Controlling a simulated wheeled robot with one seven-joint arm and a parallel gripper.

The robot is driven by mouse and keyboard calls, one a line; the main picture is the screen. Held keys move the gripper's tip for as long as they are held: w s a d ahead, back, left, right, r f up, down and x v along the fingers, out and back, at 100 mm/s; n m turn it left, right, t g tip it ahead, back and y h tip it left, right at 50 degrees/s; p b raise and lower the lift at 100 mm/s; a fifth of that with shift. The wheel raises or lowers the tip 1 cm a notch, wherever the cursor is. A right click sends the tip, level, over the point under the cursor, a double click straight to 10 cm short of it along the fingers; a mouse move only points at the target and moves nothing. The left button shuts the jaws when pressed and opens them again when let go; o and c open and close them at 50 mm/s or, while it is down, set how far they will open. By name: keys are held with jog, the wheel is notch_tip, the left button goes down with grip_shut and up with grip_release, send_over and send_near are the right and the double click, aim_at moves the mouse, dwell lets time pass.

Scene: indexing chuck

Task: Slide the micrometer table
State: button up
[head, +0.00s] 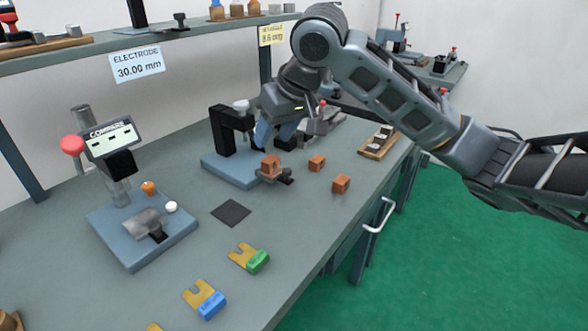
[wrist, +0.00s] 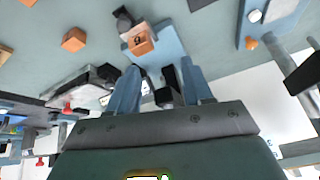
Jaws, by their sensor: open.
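The micrometer device is a blue base (head: 226,170) with a black upright column (head: 221,128) and a grey-white knob on its top arm. A copper block (head: 269,166) sits at its front right side, with a small dark knob (head: 288,176) beside it. My gripper (head: 274,138) is open, with its blue fingers pointing down just behind the block. In the wrist view my gripper (wrist: 163,76) is spread around dark parts, and the copper block (wrist: 140,44) lies just beyond the fingertips. Whether the fingers touch the device cannot be told. The arm hides its rear part.
Two loose copper blocks (head: 317,162) (head: 341,184) lie to the right. A wooden tray (head: 379,142) stands behind them. A comparator (head: 112,150) on a blue base stands left. A dark mat (head: 231,213) and coloured tags (head: 257,261) lie in front.

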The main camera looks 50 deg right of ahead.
aim_at(287, 170)
jog(key=shift+m+g+h, duration=0.6)
jog(key=shift+g, duration=0.1)
jog(key=d+f, duration=0.1)
jog(key=f, duration=0.2)
jog(key=d+f, duration=0.1)
jog(key=f, duration=0.2)
jog(key=d+f, duration=0.2)
jog(key=f, duration=0.2)
grip_shut()
